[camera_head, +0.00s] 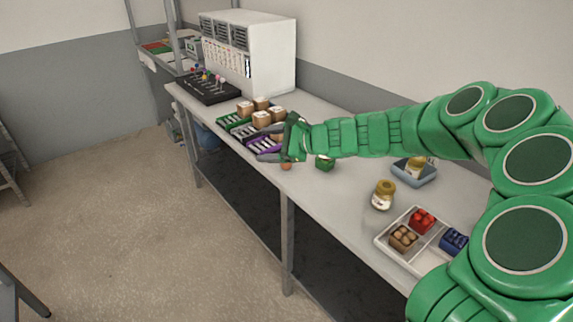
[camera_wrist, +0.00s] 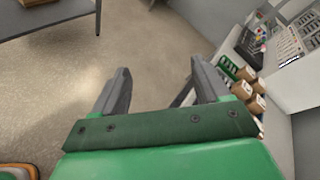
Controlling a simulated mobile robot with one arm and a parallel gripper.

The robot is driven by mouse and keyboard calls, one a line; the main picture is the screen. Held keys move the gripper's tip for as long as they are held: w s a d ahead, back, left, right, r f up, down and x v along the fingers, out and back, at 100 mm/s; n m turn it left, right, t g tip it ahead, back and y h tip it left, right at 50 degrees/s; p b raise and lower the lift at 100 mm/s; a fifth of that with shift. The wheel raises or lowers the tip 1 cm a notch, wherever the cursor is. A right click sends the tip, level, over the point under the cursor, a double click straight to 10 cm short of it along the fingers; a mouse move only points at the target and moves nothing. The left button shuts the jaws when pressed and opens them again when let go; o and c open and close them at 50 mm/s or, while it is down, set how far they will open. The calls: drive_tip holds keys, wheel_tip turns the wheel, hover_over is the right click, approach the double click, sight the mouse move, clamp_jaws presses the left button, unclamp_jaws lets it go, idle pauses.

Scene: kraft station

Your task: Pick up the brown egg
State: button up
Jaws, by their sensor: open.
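A small rounded brown thing, which looks like the brown egg (camera_head: 286,166), sits near the front edge of the grey bench (camera_head: 345,178), just below my gripper in the head view. Its lower details are too small to make out. My gripper (camera_head: 264,144) is open, its fingers pointing left over the bench's front side. In the wrist view my gripper (camera_wrist: 162,75) shows two spread dark fingers with only floor and bench edge between them. I do not see the egg in the wrist view.
A purple crate (camera_head: 252,146) and brown boxes (camera_head: 262,119) stand beyond my gripper. A green block (camera_head: 325,163), a jar (camera_head: 383,195), a blue tray (camera_head: 402,176) and a divided white tray (camera_head: 383,241) stand to the right. A white cabinet (camera_head: 270,58) stands at the back.

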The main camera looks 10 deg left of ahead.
drive_tip(key=w+d+f+m+t, duration=0.2)
drive_tip(key=w+d+f+m, duration=0.1)
drive_tip(key=w+f+m, duration=0.4)
drive_tip(key=m+t+h, duration=0.3)
drive_tip(key=m, duration=0.1)
approach(290, 165)
drive_tip(key=shift+w+a, duration=0.85)
drive_tip(key=shift+a, duration=0.25)
drive_tip(key=shift+w+f, duration=0.1)
drive_tip(key=shift+f, duration=0.05)
drive_tip(key=shift+x, duration=1.85)
drive_tip(key=shift+w+a+f, duration=0.7)
drive_tip(key=shift+w+f, duration=0.05)
drive_tip(key=shift+w+a+f, duration=0.15)
drive_tip(key=shift+w+a, duration=0.3)
drive_tip(key=shift+a, duration=0.05)
drive_tip(key=c, duration=0.9)
